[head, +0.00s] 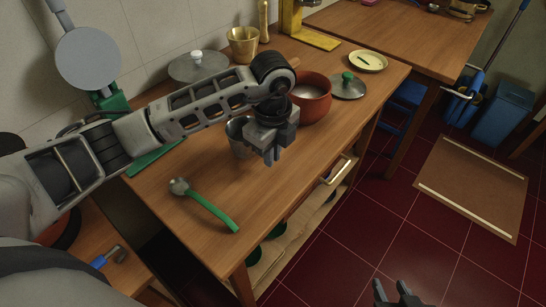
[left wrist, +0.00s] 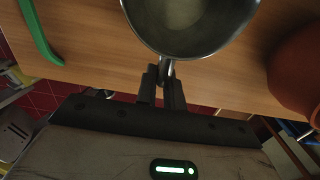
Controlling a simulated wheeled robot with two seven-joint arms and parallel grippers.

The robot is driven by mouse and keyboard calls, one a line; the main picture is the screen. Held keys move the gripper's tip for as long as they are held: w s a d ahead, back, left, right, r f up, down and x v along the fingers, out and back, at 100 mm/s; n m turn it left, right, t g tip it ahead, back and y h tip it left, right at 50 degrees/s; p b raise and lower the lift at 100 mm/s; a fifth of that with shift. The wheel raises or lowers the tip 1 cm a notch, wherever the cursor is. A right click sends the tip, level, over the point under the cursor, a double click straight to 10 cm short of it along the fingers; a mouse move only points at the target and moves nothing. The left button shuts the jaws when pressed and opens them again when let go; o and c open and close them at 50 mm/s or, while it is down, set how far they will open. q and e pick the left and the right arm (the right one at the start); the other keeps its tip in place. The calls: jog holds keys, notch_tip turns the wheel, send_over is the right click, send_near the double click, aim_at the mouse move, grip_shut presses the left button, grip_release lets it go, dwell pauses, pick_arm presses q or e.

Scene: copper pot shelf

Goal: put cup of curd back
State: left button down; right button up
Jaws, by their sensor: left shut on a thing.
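A grey metal cup (head: 238,138) is at the middle of the wooden counter, partly hidden behind my left gripper. In the left wrist view the cup (left wrist: 190,38) shows from above, with pale contents and a short handle. My left gripper (head: 271,158) points down and is shut on this handle; its fingers (left wrist: 166,88) show on either side of it. I cannot tell whether the cup touches the counter. My right gripper (head: 394,291) is at the bottom of the head view, over the red floor, with its fingers apart and nothing between them.
A clay pot (head: 313,103) stands just right of the cup. Behind are a lid (head: 348,86), a plate (head: 368,61), a brass mortar (head: 243,46) and a large lid (head: 198,66). A green-handled spoon (head: 211,208) lies front left. The counter's front middle is clear.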

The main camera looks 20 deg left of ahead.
pick_arm(q)
notch_tip(320, 180, down, 2)
jog(key=shift+d+f, duration=0.1)
pick_arm(e)
jog(key=shift+r, duration=0.15)
pick_arm(q)
jog(key=shift+f, duration=0.15)
jog(key=c, duration=1.5)
grip_release()
pick_arm(e)
jog(key=shift+s+f, duration=0.2)
pick_arm(q)
jog(key=shift+r, duration=0.3)
jog(key=shift+d+r+b, duration=0.1)
jog(key=shift+r+b, duration=0.25)
jog(key=shift+r, duration=5.55)
pick_arm(e)
jog(key=shift+w+r, duration=0.1)
jog(key=shift+w, duration=0.2)
